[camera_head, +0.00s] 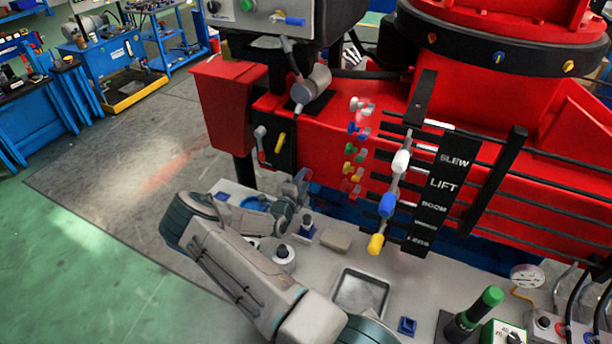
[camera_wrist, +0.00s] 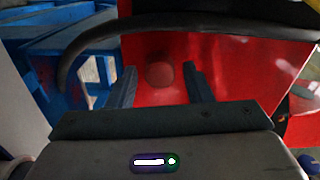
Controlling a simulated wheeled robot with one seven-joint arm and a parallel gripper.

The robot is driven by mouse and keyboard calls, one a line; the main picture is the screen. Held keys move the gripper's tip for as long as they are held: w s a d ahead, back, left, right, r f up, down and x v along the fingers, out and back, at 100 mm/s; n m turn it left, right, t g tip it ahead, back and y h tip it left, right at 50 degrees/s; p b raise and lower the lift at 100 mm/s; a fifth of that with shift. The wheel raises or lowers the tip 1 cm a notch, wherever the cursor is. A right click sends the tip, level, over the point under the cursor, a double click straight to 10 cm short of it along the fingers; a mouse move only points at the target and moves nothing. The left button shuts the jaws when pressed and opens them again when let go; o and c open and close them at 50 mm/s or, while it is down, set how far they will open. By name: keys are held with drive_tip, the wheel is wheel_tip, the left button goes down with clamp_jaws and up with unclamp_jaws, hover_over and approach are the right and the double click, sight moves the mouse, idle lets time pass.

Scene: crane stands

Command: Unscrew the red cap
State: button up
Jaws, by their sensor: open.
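The red cap (camera_wrist: 159,74) shows in the wrist view as a round, slightly darker disc on a red panel (camera_wrist: 225,62). My gripper (camera_wrist: 160,69) is open, with one finger on each side of the cap in the picture. Nothing is between the fingers that I can make out as held, and I cannot tell how far the fingertips are from the cap. In the head view my gripper (camera_head: 301,180) is small and partly hidden by my arm, near the red crane body (camera_head: 330,150). I cannot make out the cap there.
A dark curved hose or bar (camera_wrist: 100,38) arches above the fingers in the wrist view. In the head view, a grey bench (camera_head: 325,262) holds a square tray (camera_head: 360,291) and knobs. Coloured levers (camera_head: 388,205) stand right of my gripper; a red box (camera_head: 228,105) is upper left.

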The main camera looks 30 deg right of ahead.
drive_tip(key=m, duration=0.6)
drive_tip(key=shift+m, duration=0.4)
drive_tip(key=m, duration=0.6)
drive_tip(key=shift+m+b, duration=0.35)
drive_tip(key=shift+m, duration=0.05)
clamp_jaws()
drive_tip(key=shift+a, duration=0.1)
drive_tip(key=n, duration=0.3)
drive_tip(key=shift+s+f+n, duration=0.1)
drive_tip(key=shift+n, duration=1)
